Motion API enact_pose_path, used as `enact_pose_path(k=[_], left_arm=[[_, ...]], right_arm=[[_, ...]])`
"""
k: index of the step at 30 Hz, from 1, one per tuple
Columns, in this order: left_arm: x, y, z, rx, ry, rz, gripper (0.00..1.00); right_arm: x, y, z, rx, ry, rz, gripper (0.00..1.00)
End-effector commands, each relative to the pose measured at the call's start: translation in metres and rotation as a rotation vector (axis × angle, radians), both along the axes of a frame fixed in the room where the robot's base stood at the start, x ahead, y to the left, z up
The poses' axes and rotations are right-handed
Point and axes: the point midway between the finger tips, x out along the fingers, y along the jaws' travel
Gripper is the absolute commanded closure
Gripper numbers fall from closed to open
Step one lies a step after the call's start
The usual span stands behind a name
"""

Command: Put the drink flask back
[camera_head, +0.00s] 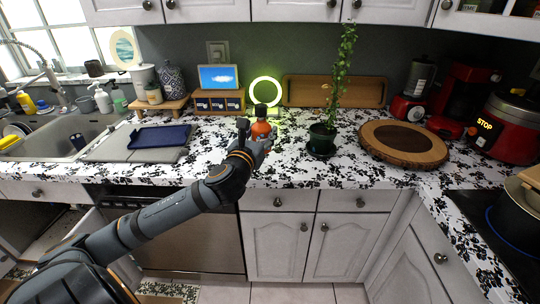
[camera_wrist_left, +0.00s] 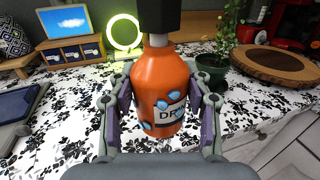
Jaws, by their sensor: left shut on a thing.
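The drink flask is an orange bottle (camera_wrist_left: 160,80) with a pale label and a dark cap, upright between the fingers of my left gripper (camera_wrist_left: 160,115) in the left wrist view. The fingers are shut on its sides. In the head view the flask (camera_head: 261,128) shows at the end of my left arm, over the patterned counter, in front of the glowing green ring. My left gripper (camera_head: 258,143) partly covers its lower part there, and I cannot tell whether its base touches the counter. My right gripper is not in view.
A potted plant (camera_head: 322,138) and a round wooden board (camera_head: 403,144) stand to the right. A glowing ring (camera_head: 265,81), a small drawer box (camera_head: 217,101) and a wooden tray (camera_head: 340,92) are behind. The sink (camera_head: 45,138) and a grey mat with a blue folder (camera_head: 160,136) lie left.

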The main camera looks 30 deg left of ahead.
Motion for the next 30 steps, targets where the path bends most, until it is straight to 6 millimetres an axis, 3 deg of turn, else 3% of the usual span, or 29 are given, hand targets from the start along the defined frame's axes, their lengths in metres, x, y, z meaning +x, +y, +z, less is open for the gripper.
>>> enact_pose_path(k=[4, 7, 13, 18, 30], left_arm=[[0.011, 0.007, -0.006, -0.007, -0.001, 0.005, 0.85], [0.033, 0.018, -0.017, -0.013, -0.001, 0.007, 0.85], [0.086, 0.042, -0.042, -0.007, 0.000, 0.003, 0.85], [0.110, 0.055, -0.081, -0.002, 0.001, 0.000, 0.85], [0.127, 0.063, -0.104, 0.000, 0.002, 0.000, 0.85]], right_arm=[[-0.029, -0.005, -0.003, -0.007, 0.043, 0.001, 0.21], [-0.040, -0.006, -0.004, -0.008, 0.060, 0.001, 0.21], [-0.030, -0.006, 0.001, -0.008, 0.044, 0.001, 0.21], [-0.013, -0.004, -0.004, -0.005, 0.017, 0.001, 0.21], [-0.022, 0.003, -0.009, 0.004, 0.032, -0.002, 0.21]])
